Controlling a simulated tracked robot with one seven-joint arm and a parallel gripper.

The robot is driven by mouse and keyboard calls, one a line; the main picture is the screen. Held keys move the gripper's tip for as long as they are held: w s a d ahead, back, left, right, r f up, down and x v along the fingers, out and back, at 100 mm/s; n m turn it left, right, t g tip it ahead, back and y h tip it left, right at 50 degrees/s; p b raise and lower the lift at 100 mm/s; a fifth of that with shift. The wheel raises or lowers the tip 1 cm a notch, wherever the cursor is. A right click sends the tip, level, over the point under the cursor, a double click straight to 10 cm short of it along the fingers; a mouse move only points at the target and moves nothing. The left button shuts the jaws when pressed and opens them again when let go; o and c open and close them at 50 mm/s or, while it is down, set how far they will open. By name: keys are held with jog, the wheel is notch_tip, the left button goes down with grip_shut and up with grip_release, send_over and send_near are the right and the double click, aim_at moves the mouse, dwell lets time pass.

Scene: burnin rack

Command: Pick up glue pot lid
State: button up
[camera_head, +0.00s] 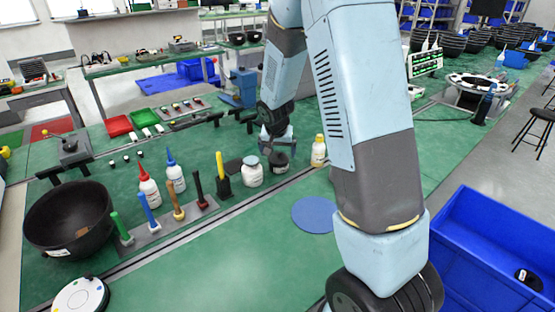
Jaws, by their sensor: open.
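My gripper (277,146) is at the end of my pale blue arm, pointing down over the green bench. It is directly above or around the top of a small dark pot (279,162). I cannot tell whether the fingers touch the pot or a lid on it, as the view is small and partly blocked. A white jar (252,176) with a pale bluish top (250,160) stands just left of the dark pot. I cannot tell for sure which of the two is the glue pot.
A cream bottle with a yellow cap (319,152) stands close right of the gripper. Left are a black holder with a yellow handle (222,178), upright tools, red-capped (149,188) and blue-capped (175,175) bottles. A blue disc (313,214) lies in front; a blue bin (490,235) is right.

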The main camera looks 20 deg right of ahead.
aim_at(279, 156)
jog(key=shift+x, duration=1.45)
jog(key=shift+c, duration=0.2)
jog(key=c, duration=0.9)
